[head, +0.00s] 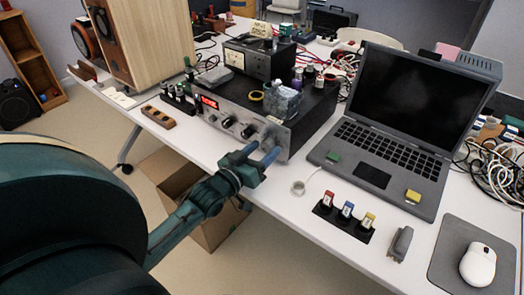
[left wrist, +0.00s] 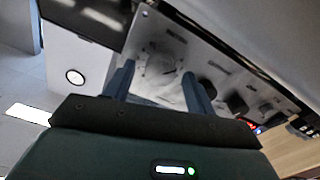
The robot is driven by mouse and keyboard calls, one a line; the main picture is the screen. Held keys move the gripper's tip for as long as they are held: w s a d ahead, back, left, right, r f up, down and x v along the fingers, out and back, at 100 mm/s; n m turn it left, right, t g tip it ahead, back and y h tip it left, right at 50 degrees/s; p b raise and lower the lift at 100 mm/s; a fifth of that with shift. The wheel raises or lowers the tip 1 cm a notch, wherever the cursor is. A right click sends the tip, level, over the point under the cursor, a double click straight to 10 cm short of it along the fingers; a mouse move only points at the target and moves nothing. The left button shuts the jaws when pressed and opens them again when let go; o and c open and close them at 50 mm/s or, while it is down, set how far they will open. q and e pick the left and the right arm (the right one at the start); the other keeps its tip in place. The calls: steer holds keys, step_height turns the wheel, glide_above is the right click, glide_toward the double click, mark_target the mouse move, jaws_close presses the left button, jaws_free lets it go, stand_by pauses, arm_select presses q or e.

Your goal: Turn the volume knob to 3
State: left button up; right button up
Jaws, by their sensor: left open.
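The amplifier (head: 206,118) stands on the white table, with a lit red display (head: 209,102) and a row of dark knobs on its silver front. A large pale silver knob (left wrist: 160,66), likely the volume knob, sits at one end of that panel. My left gripper (head: 268,150) is at the panel's right end in the head view. In the left wrist view its two open fingers (left wrist: 159,78) stand on either side of the knob. I cannot tell whether they touch it. The panel lettering and knob setting are too blurred to read. My right gripper is out of view.
Smaller dark knobs (left wrist: 209,88) sit close beside one finger. A laptop (head: 372,150) stands right of the amplifier. An open cardboard box (head: 205,225) is below the table edge.

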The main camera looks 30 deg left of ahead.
arm_select(q)
steer(key=shift+w, duration=0.15)
steer(key=c, duration=1)
steer(key=shift+o, duration=0.2)
steer(key=shift+m, duration=0.3)
